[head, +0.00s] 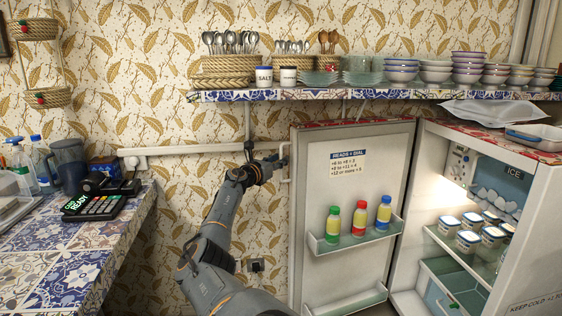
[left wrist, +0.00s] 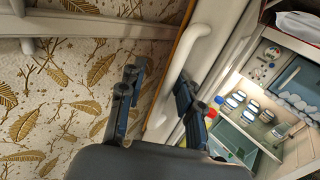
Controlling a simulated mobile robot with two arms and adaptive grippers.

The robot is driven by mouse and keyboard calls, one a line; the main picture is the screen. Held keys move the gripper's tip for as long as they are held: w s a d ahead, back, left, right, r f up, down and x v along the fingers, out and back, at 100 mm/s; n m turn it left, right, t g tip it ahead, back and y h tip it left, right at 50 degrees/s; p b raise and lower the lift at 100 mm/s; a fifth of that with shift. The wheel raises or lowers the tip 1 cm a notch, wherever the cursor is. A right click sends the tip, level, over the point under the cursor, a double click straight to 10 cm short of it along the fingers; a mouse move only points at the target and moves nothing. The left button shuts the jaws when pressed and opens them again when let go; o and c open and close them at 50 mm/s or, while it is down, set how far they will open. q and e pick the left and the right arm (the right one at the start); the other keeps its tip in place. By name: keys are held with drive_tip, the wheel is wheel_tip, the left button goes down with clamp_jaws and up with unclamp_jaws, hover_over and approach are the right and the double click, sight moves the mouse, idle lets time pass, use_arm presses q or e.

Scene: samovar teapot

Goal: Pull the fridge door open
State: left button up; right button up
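The fridge door (head: 350,190) stands wide open, swung out to the left of the fridge body (head: 530,225). Its inner face shows a note and a shelf with three bottles. The white door handle (left wrist: 187,55) is on the outer face, seen in the left wrist view; part of it shows at the door's left edge in the head view (head: 285,165). My left gripper (head: 272,165) is beside that edge. In the left wrist view its two fingers (left wrist: 158,100) are apart, with the handle's lower end between them; contact cannot be told. My right gripper is out of view.
A tiled counter (head: 60,250) with a card reader (head: 92,206) and bottles stands at the left. A wall shelf (head: 370,95) with bowls and spoons runs above the door. Tubs (head: 470,240) sit inside the lit fridge. Open space lies between counter and door.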

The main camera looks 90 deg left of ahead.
use_arm(q)
drive_tip(key=shift+w, duration=0.25)
drive_tip(key=v, duration=1.2)
drive_tip(key=shift+s, duration=0.2)
drive_tip(key=shift+f, duration=0.1)
